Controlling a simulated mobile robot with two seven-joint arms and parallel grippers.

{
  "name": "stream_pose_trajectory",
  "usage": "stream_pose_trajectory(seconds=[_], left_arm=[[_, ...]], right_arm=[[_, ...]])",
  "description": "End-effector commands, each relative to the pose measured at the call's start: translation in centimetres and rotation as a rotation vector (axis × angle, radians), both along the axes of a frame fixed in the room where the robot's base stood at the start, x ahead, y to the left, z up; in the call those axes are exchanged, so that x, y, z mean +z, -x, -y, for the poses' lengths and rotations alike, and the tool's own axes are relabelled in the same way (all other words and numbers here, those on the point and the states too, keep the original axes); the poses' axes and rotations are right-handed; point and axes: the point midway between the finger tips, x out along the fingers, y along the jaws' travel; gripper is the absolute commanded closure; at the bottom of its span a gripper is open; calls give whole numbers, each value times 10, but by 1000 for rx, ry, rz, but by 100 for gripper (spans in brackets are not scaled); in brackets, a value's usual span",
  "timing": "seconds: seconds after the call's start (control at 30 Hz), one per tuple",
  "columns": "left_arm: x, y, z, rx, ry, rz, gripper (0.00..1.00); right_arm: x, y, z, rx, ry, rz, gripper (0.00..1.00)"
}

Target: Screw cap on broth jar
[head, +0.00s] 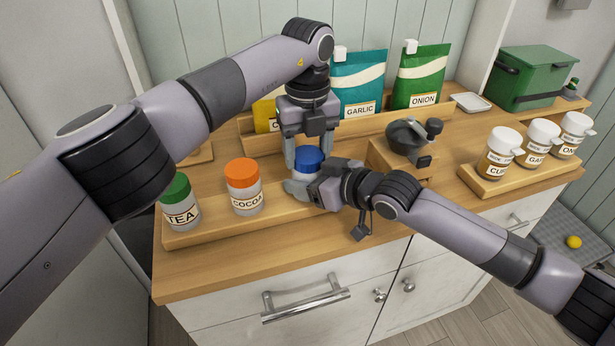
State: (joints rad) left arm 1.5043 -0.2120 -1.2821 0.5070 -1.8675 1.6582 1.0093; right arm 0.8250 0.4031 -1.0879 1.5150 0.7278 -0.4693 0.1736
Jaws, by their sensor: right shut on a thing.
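A jar with a blue cap (308,158) stands at the right end of the front wooden rack; its label is hidden, so I cannot read whether it is the broth jar. My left gripper (309,152) points down from above, open, with one finger on each side of the blue cap. My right gripper (306,189) comes in from the right and is shut on the jar body (302,175) below the cap. The jar looks upright, and its lower part is mostly covered by the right gripper. I cannot tell how the cap sits on the threads.
The COCOA jar (244,193) with an orange cap and the TEA jar (180,207) with a green cap share the rack (215,232). A grinder (410,138) stands right of my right gripper. GARLIC (358,88) and ONION (418,78) bags stand behind.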

Motion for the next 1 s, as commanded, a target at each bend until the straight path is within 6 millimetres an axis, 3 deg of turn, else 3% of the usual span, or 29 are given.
stream_pose_trajectory(seconds=[0.33,0.67,0.7,0.73,1.0], left_arm=[[0,0,0,-258,-2,0,77],[0,0,-1,-281,-1,0,77],[0,0,-1,-281,-1,0,28],[0,0,-1,-281,-1,0,18],[1,0,0,-281,0,0,15]], right_arm=[[-1,0,1,0,2,-2,100],[-1,0,1,0,2,-3,100],[-1,0,1,-1,2,-2,100],[-1,0,1,-1,2,-2,100],[-1,0,1,-1,2,-2,100]])
